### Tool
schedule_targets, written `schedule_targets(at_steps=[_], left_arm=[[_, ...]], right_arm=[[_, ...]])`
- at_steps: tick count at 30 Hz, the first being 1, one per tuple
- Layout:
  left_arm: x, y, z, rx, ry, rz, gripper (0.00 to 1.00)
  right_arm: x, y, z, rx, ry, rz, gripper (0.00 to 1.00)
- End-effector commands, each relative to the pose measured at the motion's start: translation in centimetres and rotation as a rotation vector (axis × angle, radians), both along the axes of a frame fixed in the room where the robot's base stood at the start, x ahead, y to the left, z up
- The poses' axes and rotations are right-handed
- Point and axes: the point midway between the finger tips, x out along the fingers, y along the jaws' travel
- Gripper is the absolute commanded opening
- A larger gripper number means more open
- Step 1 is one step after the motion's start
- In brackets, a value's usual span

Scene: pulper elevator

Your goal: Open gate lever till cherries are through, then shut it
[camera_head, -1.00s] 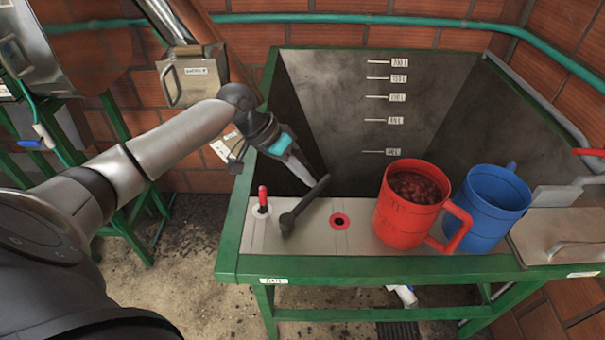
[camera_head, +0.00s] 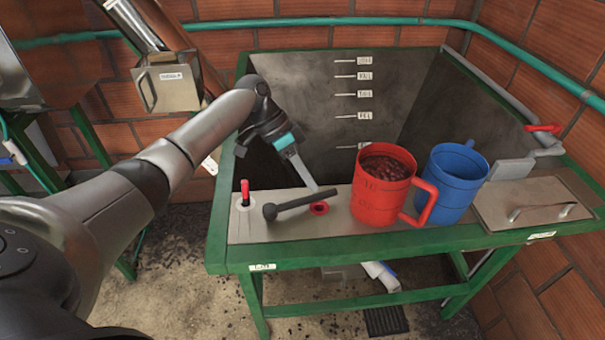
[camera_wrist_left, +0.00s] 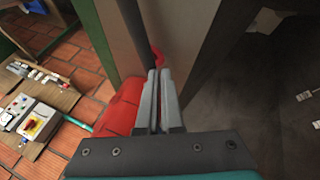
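The black lever (camera_head: 300,202) with a round knob end lies nearly level across the metal ledge; its far end is beside my left fingertips, and I cannot tell whether they touch. My left gripper (camera_head: 314,184) reaches down over the ledge with its fingers together. In the left wrist view my fingers (camera_wrist_left: 159,98) look shut with nothing visible between them. A red mug (camera_head: 380,204) holding dark red cherries (camera_head: 388,167) stands upright just right of the gripper. A label (camera_head: 262,267) is on the green frame below the lever. My right gripper is out of view.
A blue mug (camera_head: 455,184) stands beside the red one. A small red-tipped switch (camera_head: 245,192) is left of the lever, and a red ring (camera_head: 319,208) is near its far end. Behind is a deep grey tank (camera_head: 310,95) with level marks. A handled metal lid (camera_head: 535,205) lies right.

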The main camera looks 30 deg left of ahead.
Motion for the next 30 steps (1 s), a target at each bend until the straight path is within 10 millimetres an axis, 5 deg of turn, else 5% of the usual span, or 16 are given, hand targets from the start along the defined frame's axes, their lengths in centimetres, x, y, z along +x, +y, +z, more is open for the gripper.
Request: schedule_targets(at_steps=[6, 30], left_arm=[[-0.38, -1.11, -0.09, -0.002, 0.002, -0.131, 0.00], [-0.64, -1.45, -0.23, -0.002, 0.000, -0.124, 0.00]], right_arm=[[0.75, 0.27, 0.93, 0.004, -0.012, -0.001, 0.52], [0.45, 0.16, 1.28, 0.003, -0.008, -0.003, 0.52]])
